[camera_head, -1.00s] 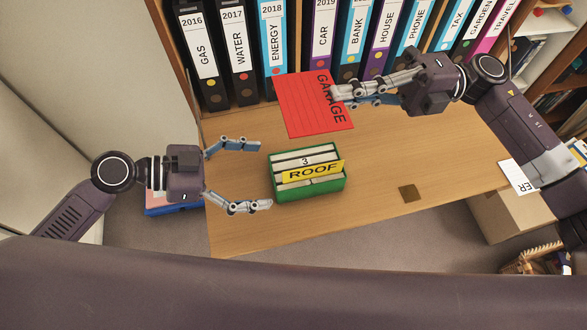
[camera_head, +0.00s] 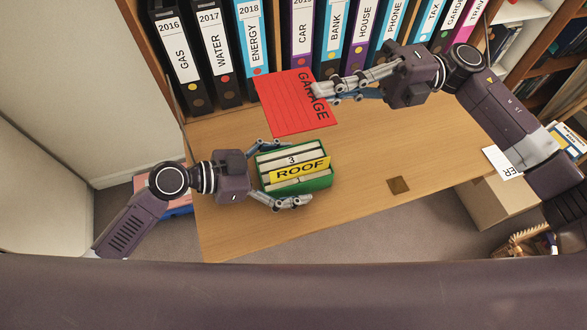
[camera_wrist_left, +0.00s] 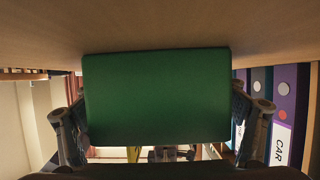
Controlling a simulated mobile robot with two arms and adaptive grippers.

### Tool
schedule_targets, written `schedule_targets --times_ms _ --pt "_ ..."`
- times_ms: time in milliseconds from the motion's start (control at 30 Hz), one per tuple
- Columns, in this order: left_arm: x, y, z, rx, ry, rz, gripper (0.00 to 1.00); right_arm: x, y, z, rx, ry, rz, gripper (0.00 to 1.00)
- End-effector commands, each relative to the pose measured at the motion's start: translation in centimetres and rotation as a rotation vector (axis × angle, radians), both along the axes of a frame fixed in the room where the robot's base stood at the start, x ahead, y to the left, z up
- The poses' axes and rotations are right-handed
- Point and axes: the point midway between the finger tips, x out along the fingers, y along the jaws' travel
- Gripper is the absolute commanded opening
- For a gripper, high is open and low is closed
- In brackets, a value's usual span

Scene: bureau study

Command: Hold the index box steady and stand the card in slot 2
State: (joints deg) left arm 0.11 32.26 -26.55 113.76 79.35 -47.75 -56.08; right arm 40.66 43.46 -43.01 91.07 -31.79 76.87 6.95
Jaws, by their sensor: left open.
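The green index box (camera_head: 318,184) stands on the desk with several cards in it. A yellow divider marked ROOF (camera_head: 301,170) and a white one marked 3 stick up from it. My left gripper (camera_head: 285,172) is open, its fingers on either side of the box's left part. In the left wrist view the green box end (camera_wrist_left: 157,97) fills the space between the fingers. Whether they touch it is unclear. My right gripper (camera_head: 322,92) is shut on the red card marked GARAGE (camera_head: 290,105), holding it by its right edge behind the box.
A row of binders (camera_head: 215,55) stands along the back of the desk (camera_head: 375,150). A small brown square (camera_head: 398,186) lies on the desk to the right. The desk's front edge runs below the box. The desk right of the box is mostly clear.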

Motion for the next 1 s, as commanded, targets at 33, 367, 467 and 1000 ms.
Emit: schedule_targets --times_ms 33,367,467,1000 --pt "0.0 0.01 0.0 0.0 0.0 0.0 0.89 0.0 0.0 0.01 0.0 0.0 0.0 0.0" --pt "-0.03 0.03 -0.01 0.0 0.0 0.0 0.54 0.0 0.0 0.01 0.0 0.0 0.0 0.0" --pt "-0.03 0.03 -0.02 0.0 0.001 0.0 0.43 0.0 0.0 0.0 0.0 0.0 0.0 0.0" --pt "-0.09 0.02 -0.1 0.0 0.002 -0.001 0.32 -0.02 0.04 0.01 -0.001 0.0 0.002 0.0"
